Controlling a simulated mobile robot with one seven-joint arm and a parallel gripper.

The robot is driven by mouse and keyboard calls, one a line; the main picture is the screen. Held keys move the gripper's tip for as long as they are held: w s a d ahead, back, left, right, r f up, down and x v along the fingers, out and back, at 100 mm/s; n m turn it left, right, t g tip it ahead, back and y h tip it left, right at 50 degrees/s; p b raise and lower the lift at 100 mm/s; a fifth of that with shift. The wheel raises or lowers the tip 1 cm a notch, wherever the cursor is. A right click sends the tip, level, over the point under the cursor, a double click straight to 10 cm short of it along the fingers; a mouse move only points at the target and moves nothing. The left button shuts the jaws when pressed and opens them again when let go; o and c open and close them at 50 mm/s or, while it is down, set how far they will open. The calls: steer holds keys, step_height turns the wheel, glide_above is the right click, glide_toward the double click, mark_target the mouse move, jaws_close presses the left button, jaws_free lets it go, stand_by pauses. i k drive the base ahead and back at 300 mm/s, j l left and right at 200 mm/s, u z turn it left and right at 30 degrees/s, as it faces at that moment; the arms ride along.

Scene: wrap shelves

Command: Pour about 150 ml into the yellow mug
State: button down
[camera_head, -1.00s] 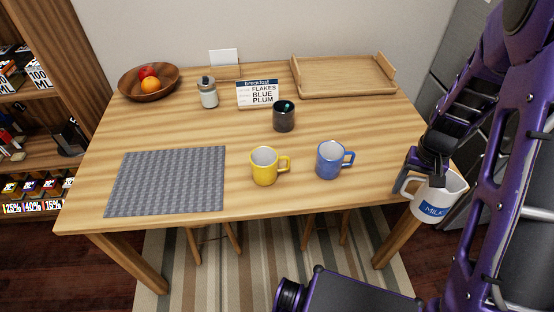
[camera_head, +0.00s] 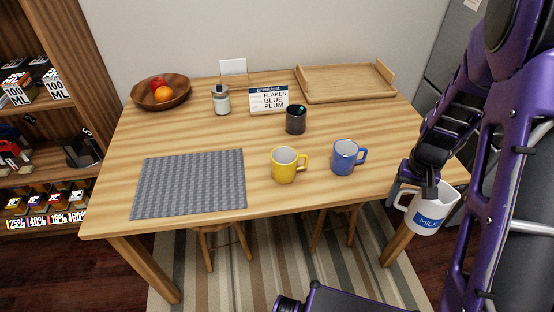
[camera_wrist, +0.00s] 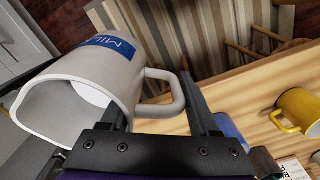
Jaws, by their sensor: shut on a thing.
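The yellow mug (camera_head: 284,166) stands upright near the table's front edge, its handle to the right. It also shows at the right of the wrist view (camera_wrist: 301,108). My gripper (camera_head: 426,186) is shut on the handle of a white milk jug (camera_head: 432,212) with a blue "MILK" label. The jug hangs off the table's front right corner, to the right of the yellow mug. In the wrist view the jug (camera_wrist: 84,92) fills the left side, and pale milk shows inside it. My gripper's fingers (camera_wrist: 172,95) are at its handle.
A blue mug (camera_head: 346,158) stands between the yellow mug and the jug. Behind are a black cup (camera_head: 295,120), a menu sign (camera_head: 268,101), a small jar (camera_head: 221,101), a fruit bowl (camera_head: 161,93) and a wooden tray (camera_head: 346,83). A grey mat (camera_head: 190,184) lies at left.

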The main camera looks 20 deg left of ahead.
mark_target(284, 158)
steer(key=k+j, duration=0.45)
steer(key=k+j+z, duration=0.1)
steer(key=k+j, duration=0.3)
steer(key=k, duration=0.15)
steer(key=k+j, duration=0.4)
steer(key=i, duration=0.9)
steer(key=l+z, duration=0.05)
